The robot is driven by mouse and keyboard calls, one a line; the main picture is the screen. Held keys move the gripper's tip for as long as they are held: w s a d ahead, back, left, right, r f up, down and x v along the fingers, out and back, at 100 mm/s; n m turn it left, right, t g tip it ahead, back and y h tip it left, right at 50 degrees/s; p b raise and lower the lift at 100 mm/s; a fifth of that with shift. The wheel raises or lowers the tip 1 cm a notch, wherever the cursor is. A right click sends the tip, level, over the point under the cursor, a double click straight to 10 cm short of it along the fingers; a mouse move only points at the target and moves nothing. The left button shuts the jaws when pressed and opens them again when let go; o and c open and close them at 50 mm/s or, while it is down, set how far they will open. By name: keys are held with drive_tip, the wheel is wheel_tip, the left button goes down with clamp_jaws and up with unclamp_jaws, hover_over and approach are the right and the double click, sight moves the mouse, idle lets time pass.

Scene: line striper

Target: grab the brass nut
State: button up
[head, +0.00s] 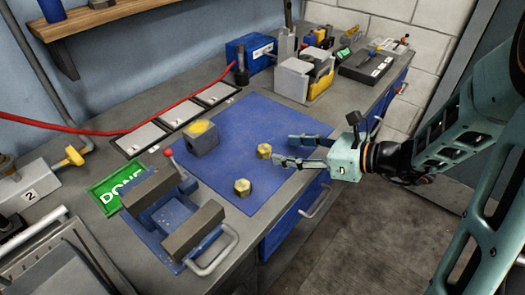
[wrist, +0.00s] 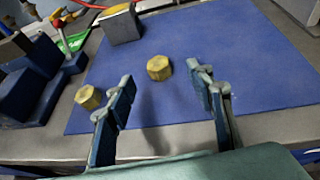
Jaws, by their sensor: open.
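Two brass-coloured hex nuts stand on the blue mat (head: 225,135). One nut (head: 264,151) is just ahead of my gripper (head: 284,149). It also shows in the wrist view (wrist: 159,67), beyond the fingertips and roughly in line with the gap between them. The other nut (head: 242,187) stands nearer the vise and shows in the wrist view at the left (wrist: 87,97), beside the outer side of the left finger. My gripper is open and empty, its fingers reaching over the mat from the right. It also shows in the wrist view (wrist: 160,82).
A grey block with a yellow top (head: 201,138) stands on the mat behind the nuts. A blue vise (head: 173,215) is at the front left, beside a green DONE plate (head: 108,190). Bins and tools fill the back right. The mat's right part is clear.

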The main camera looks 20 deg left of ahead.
sight(268, 150)
drive_tip(key=x, duration=0.6)
drive_tip(key=shift+s+a+f, duration=0.1)
drive_tip(key=shift+a+f, duration=0.2)
drive_tip(key=shift+a, duration=0.05)
drive_tip(key=c, duration=1.3)
